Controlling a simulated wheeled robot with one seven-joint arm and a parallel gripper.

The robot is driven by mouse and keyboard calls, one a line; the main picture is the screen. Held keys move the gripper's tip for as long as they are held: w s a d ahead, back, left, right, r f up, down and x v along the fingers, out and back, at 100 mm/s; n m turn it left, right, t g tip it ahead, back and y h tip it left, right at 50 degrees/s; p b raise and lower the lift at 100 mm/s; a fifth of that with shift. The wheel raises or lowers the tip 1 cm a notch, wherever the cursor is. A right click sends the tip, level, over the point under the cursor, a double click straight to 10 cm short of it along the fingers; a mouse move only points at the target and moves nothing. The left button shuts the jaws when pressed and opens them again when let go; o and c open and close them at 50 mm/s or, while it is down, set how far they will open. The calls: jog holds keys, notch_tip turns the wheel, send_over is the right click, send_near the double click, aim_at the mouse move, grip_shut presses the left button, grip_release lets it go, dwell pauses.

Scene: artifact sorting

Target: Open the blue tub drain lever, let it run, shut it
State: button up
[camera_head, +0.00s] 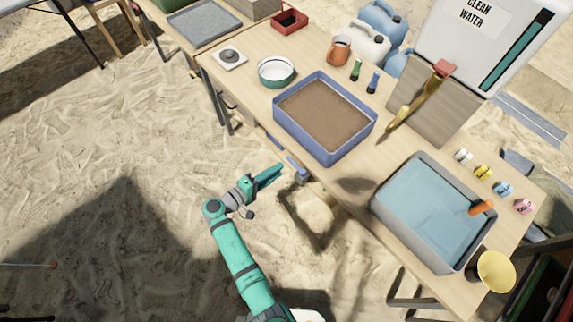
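The blue tub (281,124), filled with brown muddy contents, stands on the wooden table near its front edge. No flow from the drain can be made out.
A grey tub of clear water (392,221) with an orange-handled tool stands right of the blue tub. A yellow-handled tool (405,112), a teal bowl (276,72) and an orange mug (339,50) are behind. Sandy ground (150,130) in front of the table is open.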

aim_at(295, 165)
jog(key=x, duration=0.5)
jog(key=shift+w+d+f, duration=0.15)
jog(key=shift+w+d, duration=0.1)
grip_shut()
